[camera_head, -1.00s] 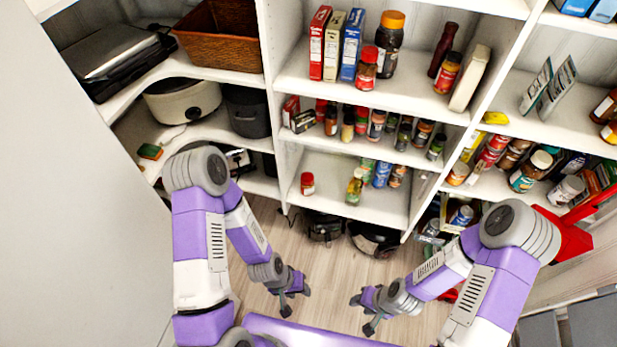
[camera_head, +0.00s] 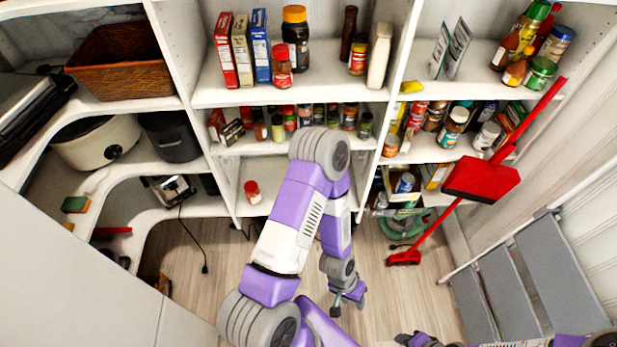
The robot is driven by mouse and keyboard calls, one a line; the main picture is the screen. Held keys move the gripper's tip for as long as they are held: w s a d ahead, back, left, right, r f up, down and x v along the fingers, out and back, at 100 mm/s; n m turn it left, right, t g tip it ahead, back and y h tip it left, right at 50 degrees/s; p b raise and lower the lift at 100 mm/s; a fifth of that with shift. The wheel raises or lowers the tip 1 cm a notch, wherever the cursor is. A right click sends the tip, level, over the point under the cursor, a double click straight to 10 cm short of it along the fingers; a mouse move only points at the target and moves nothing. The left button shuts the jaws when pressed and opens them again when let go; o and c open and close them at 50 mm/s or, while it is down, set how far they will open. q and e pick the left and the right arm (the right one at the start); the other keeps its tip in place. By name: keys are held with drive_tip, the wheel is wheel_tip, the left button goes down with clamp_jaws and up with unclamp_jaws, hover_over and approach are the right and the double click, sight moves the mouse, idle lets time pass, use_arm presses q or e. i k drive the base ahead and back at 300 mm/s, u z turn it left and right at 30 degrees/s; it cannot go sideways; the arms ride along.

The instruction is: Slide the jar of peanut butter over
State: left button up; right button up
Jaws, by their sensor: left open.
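I cannot tell for sure which jar is peanut butter, as labels are too small. A large dark jar with an orange lid (camera_head: 295,38) stands upright on the upper middle shelf, behind a smaller red-lidded jar (camera_head: 282,68). A jar with a pale teal lid (camera_head: 453,126) stands among others on the right middle shelf. My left gripper (camera_head: 348,306) is open and empty, low over the floor in front of the shelves, well apart from any jar. My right gripper (camera_head: 408,340) shows only partly at the bottom edge; its jaws are unclear.
Several boxes (camera_head: 241,50) stand left of the orange-lidded jar, bottles (camera_head: 358,54) to its right. A red broom and dustpan (camera_head: 480,180) and a grey step ladder (camera_head: 525,280) are at the right. The floor between is mostly clear.

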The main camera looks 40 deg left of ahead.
sight(255, 199)
drive_tip(key=z, duration=0.35)
drive_tip(key=i, duration=1.55)
drive_tip(key=u, duration=5.2)
drive_tip(key=k, duration=0.25)
drive_tip(key=z, duration=0.2)
